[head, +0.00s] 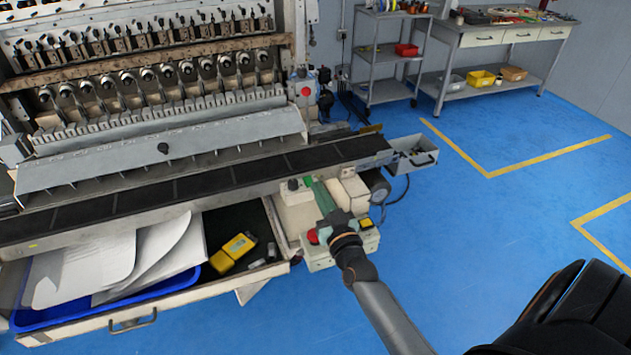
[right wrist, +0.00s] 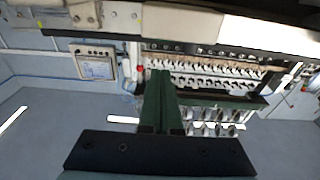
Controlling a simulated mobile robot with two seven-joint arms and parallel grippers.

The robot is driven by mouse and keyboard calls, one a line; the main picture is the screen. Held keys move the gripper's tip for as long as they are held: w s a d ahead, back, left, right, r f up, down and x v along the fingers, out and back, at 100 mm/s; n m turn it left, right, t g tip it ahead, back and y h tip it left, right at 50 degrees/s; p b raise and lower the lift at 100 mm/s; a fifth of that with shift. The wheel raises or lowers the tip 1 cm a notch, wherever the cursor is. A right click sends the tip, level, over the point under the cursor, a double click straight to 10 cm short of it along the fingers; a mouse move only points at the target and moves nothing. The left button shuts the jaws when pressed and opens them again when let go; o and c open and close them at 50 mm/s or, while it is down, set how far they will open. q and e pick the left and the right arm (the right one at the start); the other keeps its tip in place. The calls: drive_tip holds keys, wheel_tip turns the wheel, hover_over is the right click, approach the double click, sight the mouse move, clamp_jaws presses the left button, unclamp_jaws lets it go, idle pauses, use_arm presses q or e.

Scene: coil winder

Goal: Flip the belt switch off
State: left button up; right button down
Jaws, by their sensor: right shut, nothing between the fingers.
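A cream box with a small dark knob or lever (head: 293,184) on its top stands below the right end of the black belt (head: 220,180). This may be the belt switch; the picture is too small to be sure. My right gripper (head: 313,182) reaches in from the lower right, its green fingers shut and empty. In the head view its tips are just right of the knob; I cannot tell whether they touch. The shut fingers (right wrist: 161,74) also show in the right wrist view, where I cannot make out the switch. My left gripper is not in view.
A control box with a red button (head: 312,236) and a yellow button (head: 366,224) lies beneath my right wrist. An open drawer (head: 210,292) holds papers and a yellow tool (head: 232,252). A grey bin (head: 414,154) hangs at the belt's end. Blue floor at right is clear.

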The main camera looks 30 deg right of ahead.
drive_tip(key=shift+s+a+f+b, duration=0.2)
drive_tip(key=shift+s+f, duration=0.4)
drive_tip(key=shift+s, duration=0.25)
drive_tip(key=shift+s+a+f+b, duration=0.25)
drive_tip(key=shift+s+f, duration=0.3)
drive_tip(key=shift+s, duration=0.35)
drive_tip(key=shift+s+a+f+b, duration=0.2)
drive_tip(key=shift+s+f, duration=0.4)
drive_tip(key=shift+s, duration=0.25)
